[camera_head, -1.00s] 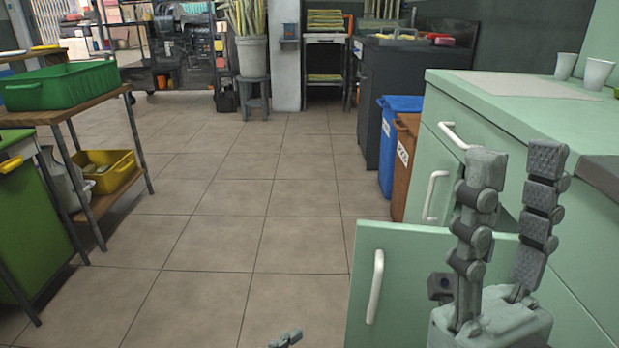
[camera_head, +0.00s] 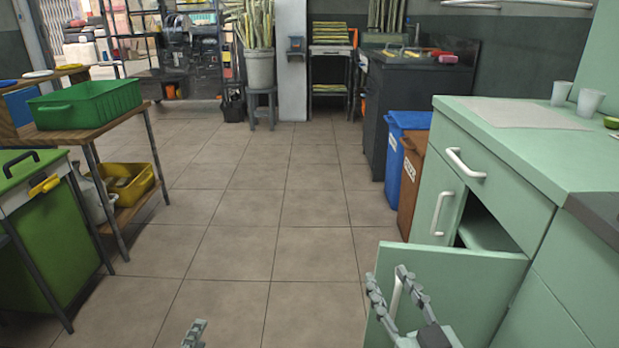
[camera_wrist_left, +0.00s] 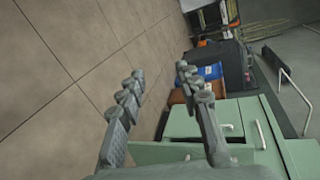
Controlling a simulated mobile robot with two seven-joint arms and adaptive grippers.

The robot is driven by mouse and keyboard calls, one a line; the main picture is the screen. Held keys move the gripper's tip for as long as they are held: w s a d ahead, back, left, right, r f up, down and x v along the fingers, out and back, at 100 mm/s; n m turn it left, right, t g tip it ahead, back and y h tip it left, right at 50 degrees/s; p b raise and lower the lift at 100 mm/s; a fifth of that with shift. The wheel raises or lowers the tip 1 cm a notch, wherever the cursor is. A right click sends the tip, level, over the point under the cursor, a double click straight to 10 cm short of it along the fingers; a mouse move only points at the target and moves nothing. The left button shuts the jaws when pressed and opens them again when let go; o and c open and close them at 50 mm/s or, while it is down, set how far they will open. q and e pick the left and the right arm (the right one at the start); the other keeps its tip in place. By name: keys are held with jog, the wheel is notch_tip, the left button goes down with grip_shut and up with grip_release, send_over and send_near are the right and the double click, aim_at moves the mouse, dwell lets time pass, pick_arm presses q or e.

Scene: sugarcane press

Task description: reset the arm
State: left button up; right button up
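My right gripper (camera_head: 387,276) is low in the head view, in front of the open light-green cabinet door (camera_head: 462,283). Its two fingers stand apart with nothing held between them. The door's white handle (camera_head: 396,296) shows beside and behind the fingers; I cannot tell whether they touch it. My left gripper (camera_head: 196,333) shows only as a fingertip at the bottom edge, over the floor. In the left wrist view, the left gripper's two fingers (camera_wrist_left: 160,73) are spread and empty, with the floor and the cabinet beyond them.
The green counter (camera_head: 530,135) with white cups (camera_head: 590,102) stands at right. Blue (camera_head: 408,150) and brown (camera_head: 411,185) bins stand beside it. A wooden rack with a green crate (camera_head: 88,103) is at left. Tiled floor (camera_head: 270,210) between is clear.

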jog(key=s+d+f+g+h+p, duration=0.1)
jog(key=s+d+f+g+p, duration=0.15)
jog(key=f, duration=0.35)
jog(key=s+d+f+g+h+p, duration=0.1)
jog(key=d+f+g+h, duration=0.15)
jog(key=f+g, duration=0.2)
pick_arm(q)
jog(key=s+a+f+n+g+p, duration=0.2)
jog(key=s+n+g, duration=0.3)
jog(key=s+n, duration=0.3)
jog(key=s+a+f+n+g+y+p, duration=0.1)
jog(key=s+a+f+n+g+p, duration=0.1)
jog(key=s+n+g, duration=0.4)
jog(key=s+a+f+n, duration=0.1)
jog(key=s+f+n, duration=0.1)
jog(key=s+n, duration=0.1)
jog(key=shift+s+f+n, duration=0.2)
jog(key=shift+f+n, duration=0.2)
jog(key=shift+n, duration=0.3)
pick_arm(e)
jog(key=s+d+f+g+h, duration=0.1)
jog(key=s+d+f+g, duration=0.3)
jog(key=s, duration=0.3)
jog(key=s+d+f+m+g, duration=0.1)
jog(key=s+d+f+g, duration=0.3)
jog(key=s+f, duration=0.3)
jog(key=shift+s+d+f+m+h, duration=0.2)
jog(key=shift+s+d+m+h, duration=0.1)
jog(key=shift+s+h, duration=0.1)
